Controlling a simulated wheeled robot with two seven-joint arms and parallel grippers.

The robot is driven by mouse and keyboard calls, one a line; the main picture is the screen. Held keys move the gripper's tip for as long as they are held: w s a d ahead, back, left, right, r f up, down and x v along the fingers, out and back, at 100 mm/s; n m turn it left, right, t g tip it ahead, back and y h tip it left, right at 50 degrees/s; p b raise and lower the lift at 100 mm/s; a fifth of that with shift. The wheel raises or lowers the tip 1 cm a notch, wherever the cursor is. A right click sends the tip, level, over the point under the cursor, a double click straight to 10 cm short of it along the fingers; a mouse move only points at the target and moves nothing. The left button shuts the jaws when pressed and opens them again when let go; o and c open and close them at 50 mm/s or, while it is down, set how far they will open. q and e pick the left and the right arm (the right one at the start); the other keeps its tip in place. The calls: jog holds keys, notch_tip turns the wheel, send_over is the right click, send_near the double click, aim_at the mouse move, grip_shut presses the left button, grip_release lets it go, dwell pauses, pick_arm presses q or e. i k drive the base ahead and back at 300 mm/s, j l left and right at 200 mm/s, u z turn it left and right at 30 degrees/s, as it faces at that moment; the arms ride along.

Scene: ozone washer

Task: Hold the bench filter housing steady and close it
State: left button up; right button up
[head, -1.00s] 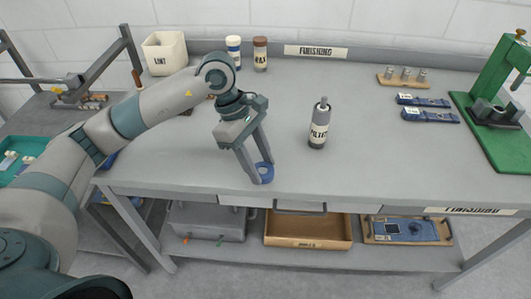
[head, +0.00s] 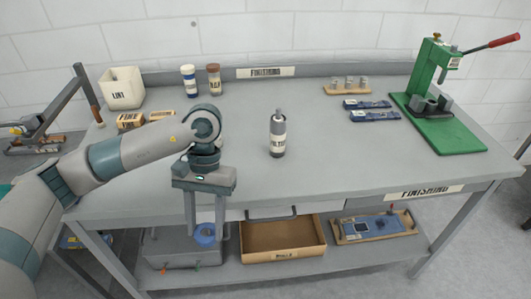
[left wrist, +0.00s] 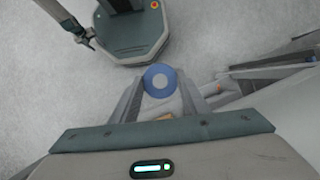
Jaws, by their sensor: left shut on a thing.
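The filter housing, a grey bottle with a white label (head: 278,135), stands upright on the bench top with a narrow neck. My left gripper (head: 206,231) points down in front of the bench's front edge, left of the housing and apart from it. It is shut on a blue ring-shaped part (head: 205,240), which also shows between the fingers in the left wrist view (left wrist: 160,70), with a pale centre. What looks like my right gripper (left wrist: 88,38) shows small at the upper left of the left wrist view; its fingers are too small to read.
The grey bench (head: 340,170) is clear around the housing. A white bin (head: 122,90), two jars (head: 189,80) and small boxes (head: 130,121) stand at the left. A green press (head: 440,130) and blue tools (head: 372,115) are at the right. A cardboard tray (head: 283,238) lies on the lower shelf.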

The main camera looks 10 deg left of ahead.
aim_at(278, 131)
jog(key=k+j, duration=0.1)
jog(key=j, duration=1.5)
jog(key=k+j, duration=0.15)
jog(key=j, duration=1.05)
jog(key=i+j, duration=0.15)
jog(key=j, duration=0.7)
jog(key=i, duration=0.05)
